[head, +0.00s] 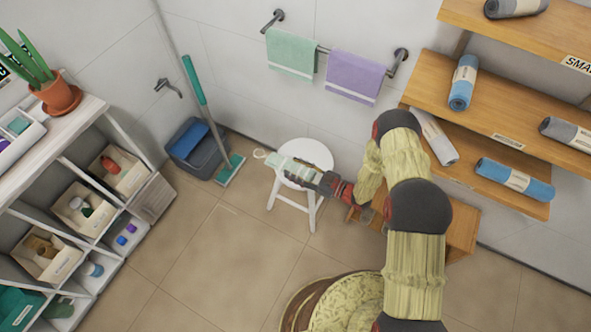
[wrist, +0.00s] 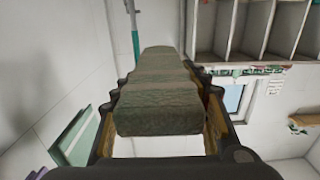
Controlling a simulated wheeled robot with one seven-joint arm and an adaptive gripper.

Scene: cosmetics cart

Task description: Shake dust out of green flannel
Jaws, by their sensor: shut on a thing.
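My gripper (head: 308,174) reaches out over the white stool (head: 318,150), shut on a folded cloth, the green flannel (head: 279,163). In the head view the flannel looks pale green, with a small whitish loop at its far end. In the wrist view the flannel (wrist: 158,95) looks dark grey-green and lies lengthwise between the two fingers of my gripper (wrist: 163,90). It looks held level and fairly straight. Whether it touches the stool top cannot be told.
A green towel (head: 292,52) and a purple towel (head: 354,77) hang on the wall rail. A mop (head: 196,80) leans by a bucket (head: 192,150). A shelf unit (head: 115,125) stands left; wooden shelves (head: 480,110) with rolled towels stand right. Floor (head: 215,250) between is clear.

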